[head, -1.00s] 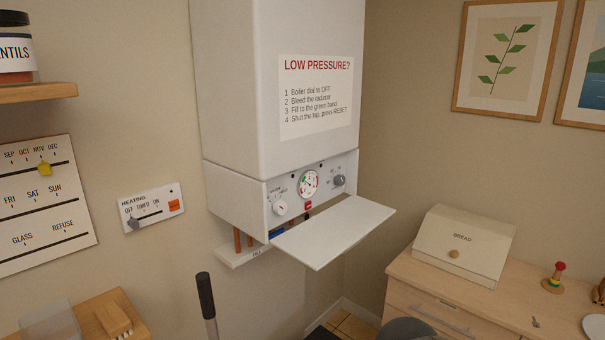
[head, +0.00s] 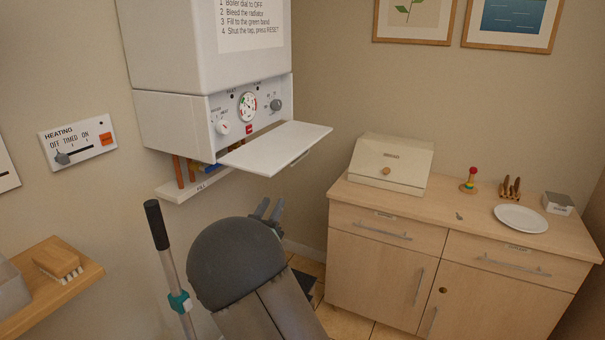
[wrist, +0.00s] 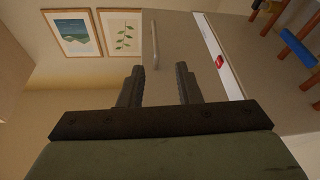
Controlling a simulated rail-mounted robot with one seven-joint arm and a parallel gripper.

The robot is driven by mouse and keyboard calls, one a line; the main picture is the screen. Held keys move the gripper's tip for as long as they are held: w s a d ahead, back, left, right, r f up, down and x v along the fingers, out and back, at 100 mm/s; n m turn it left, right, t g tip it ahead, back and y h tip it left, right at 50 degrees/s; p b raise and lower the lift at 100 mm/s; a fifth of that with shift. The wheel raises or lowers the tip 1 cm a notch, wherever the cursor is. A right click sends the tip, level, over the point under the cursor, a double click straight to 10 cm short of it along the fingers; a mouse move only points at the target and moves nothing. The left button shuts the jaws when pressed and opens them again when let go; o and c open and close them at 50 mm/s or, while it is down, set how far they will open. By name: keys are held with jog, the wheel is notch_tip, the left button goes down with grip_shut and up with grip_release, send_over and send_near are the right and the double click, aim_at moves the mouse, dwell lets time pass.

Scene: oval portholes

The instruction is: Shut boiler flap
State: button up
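The boiler flap (head: 275,148) is a white panel hinged at the boiler's lower front. It is open and sticks out about level below the control panel (head: 246,108). A slim handle (head: 301,157) sits at its front edge. In the wrist view the flap's shaded underside (wrist: 178,50) and its handle (wrist: 155,43) lie ahead of the fingers. My gripper (head: 270,206) is below the flap, apart from it. In the wrist view its two fingers (wrist: 160,72) stand apart with nothing between them.
Copper pipes (head: 178,172) and a blue tap (head: 211,168) hang under the boiler above a small white ledge (head: 192,187). A grey pole (head: 171,265) stands left of my arm. A wooden cabinet (head: 440,215) with a bread box (head: 391,165) is at the right.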

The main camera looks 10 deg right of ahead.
aim_at(296, 161)
jog(key=shift+h, duration=0.5)
jog(key=p+x, duration=0.4)
jog(key=x, duration=1.3)
jog(key=shift+s+r, duration=0.15)
jog(key=shift+r, duration=0.05)
grip_shut()
